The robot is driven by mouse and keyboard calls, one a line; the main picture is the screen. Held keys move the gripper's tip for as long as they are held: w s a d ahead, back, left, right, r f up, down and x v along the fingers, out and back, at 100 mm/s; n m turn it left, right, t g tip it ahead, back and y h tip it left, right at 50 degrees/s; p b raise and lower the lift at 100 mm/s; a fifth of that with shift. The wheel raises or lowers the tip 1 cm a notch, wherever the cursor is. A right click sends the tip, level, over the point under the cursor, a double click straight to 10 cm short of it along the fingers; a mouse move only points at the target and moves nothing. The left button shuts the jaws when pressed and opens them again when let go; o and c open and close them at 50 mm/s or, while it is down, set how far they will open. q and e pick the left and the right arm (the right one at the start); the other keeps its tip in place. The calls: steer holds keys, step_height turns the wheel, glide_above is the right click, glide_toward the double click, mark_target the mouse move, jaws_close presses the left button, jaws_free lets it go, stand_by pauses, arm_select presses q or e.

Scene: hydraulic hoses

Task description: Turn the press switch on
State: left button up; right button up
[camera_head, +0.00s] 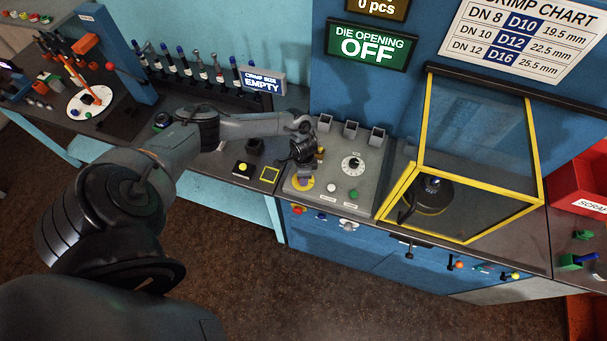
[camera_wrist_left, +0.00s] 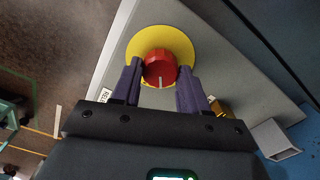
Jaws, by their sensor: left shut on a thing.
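The press switch is a red rotary knob (camera_wrist_left: 159,66) with a white mark on a round yellow plate (camera_wrist_left: 178,36) in the left wrist view. In the head view its yellow plate (camera_head: 296,184) is at the left of the grey control panel (camera_head: 325,203); my gripper hides the knob there. My left gripper (camera_head: 304,178) points down at the switch. Its purple fingers (camera_wrist_left: 160,78) are shut on the sides of the red knob. The knob's mark points toward the gripper palm. The green sign (camera_head: 371,45) reads "DIE OPENING OFF". My right gripper is out of view.
The panel also bears a white dial (camera_head: 352,164), small buttons and several grey holders behind. A yellow-framed clear guard (camera_head: 480,120) stands right of the panel. A sign reading "CRIMP SIZE EMPTY" (camera_head: 262,82) is behind my forearm. A red bin (camera_head: 585,180) is at the far right.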

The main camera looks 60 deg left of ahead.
arm_select(q)
steer(key=m, duration=0.4)
steer(key=shift+d, duration=0.1)
steer(key=shift+r+m+b, duration=0.1)
steer(key=shift+m+b, duration=0.35)
steer(key=shift+m, duration=1.05)
steer(key=o, duration=1.1)
steer(key=shift+c, duration=0.2)
step_height(320, 180, up, 11)
